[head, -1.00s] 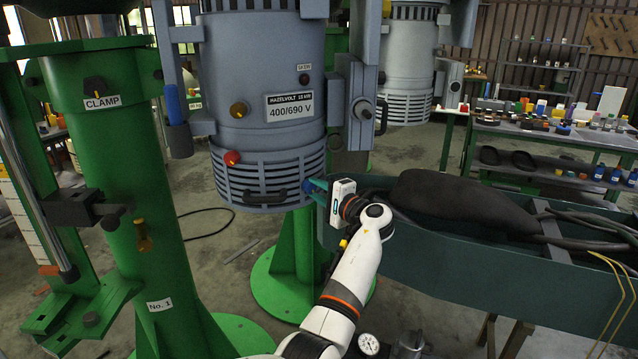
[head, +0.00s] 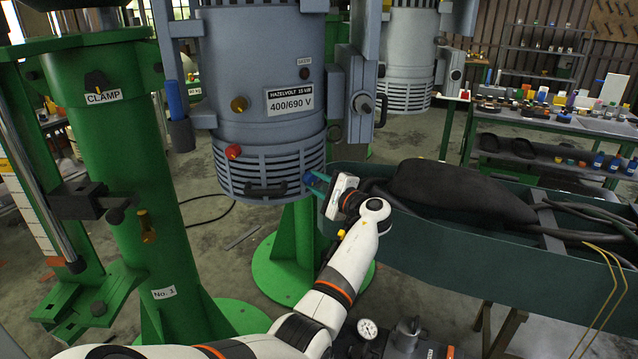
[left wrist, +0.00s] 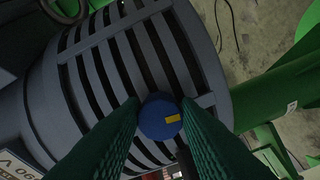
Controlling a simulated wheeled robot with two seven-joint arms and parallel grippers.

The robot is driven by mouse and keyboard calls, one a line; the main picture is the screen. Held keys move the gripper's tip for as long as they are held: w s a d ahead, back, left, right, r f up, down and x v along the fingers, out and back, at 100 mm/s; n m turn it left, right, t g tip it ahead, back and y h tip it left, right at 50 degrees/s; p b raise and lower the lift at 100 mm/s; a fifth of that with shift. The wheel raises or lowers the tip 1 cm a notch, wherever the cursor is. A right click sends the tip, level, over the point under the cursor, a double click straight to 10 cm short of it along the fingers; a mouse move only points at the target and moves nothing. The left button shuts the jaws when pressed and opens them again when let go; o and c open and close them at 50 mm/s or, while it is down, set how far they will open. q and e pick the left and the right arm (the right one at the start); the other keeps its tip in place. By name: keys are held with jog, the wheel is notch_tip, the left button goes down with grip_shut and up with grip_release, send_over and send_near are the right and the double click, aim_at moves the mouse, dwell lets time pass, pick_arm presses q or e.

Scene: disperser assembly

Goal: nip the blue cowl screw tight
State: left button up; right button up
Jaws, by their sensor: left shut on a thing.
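The blue cowl screw (head: 308,179) sits low on the right side of the slatted cowl (head: 232,178) of the grey motor. The screw's shank is hidden behind the head. My right gripper is in neither view.
A black handle (head: 265,190) sits on the cowl just left of the screw. A dark green trough (head: 450,235) with a black bag (head: 447,188) and cables lies right of my wrist. A green clamp column (head: 130,190) stands at left.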

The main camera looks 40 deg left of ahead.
pick_arm(q)
jog(key=shift+s+a+r, duration=0.1)
jog(key=shift+a+r, duration=0.05)
jog(key=shift+r, duration=0.05)
jog(key=o, duration=0.7)
jog(key=shift+o, duration=1.3)
jog(key=shift+s+a, duration=0.1)
jog(key=shift+a, duration=0.05)
jog(key=shift+f, duration=0.1)
jog(key=shift+d+f, duration=0.1)
jog(key=shift+d, duration=0.25)
jog(key=s+d+b, duration=0.1)
jog(key=d+b, duration=0.2)
jog(key=d, duration=0.8)
jog(key=shift+s+d, duration=0.2)
jog(key=shift+s, duration=0.05)
